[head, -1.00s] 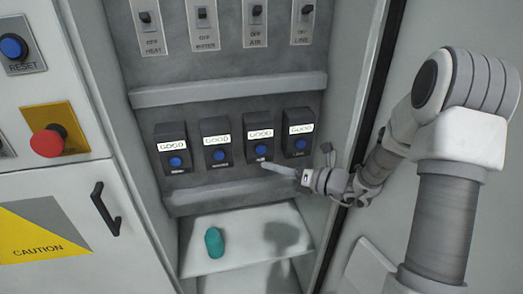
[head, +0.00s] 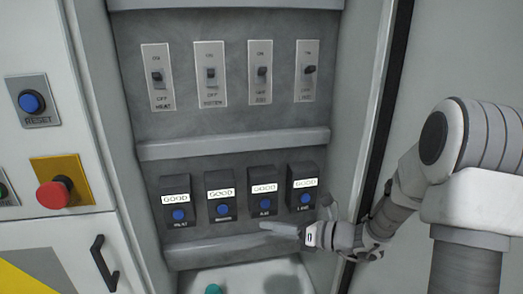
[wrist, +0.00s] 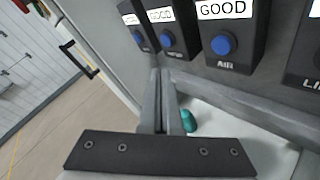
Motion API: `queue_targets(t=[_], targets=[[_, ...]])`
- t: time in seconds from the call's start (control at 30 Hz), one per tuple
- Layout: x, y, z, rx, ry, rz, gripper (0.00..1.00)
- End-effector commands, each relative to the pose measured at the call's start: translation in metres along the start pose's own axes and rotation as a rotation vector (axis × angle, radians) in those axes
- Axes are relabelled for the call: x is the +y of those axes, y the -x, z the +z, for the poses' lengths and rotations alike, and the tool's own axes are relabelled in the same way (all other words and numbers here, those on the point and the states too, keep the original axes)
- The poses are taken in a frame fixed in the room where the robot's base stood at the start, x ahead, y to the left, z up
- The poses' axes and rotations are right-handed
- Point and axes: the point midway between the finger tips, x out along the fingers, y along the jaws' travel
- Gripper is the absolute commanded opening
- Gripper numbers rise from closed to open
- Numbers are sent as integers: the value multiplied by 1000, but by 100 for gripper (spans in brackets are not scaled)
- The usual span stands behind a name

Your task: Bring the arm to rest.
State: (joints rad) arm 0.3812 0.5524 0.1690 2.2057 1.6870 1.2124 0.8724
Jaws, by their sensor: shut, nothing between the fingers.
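My gripper (head: 270,230) is shut and empty. It is in front of the row of black button boxes, just below the AIR box (head: 263,193) and left of my wrist. In the wrist view my closed fingers (wrist: 160,100) point toward the cabinet, below the boxes and apart from them. My arm reaches in from the right side of the head view.
Several boxes read GOOD, each with a blue button. Toggle switches such as the AIR switch (head: 260,72) sit above. A red emergency button (head: 53,195) and a RESET button (head: 31,102) are at left. A teal object (wrist: 188,120) lies on the white shelf (wrist: 225,135).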

Motion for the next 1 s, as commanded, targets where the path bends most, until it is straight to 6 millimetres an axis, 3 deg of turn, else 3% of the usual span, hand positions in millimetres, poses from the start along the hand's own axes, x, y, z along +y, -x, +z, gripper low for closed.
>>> queue_targets(t=[0.2,0.5,0.7,1.0], targets=[[64,9,-2,202,369,115,0],[126,43,-19,472,885,267,0],[152,75,-31,649,1226,366,0],[172,131,-37,921,1720,509,0]])
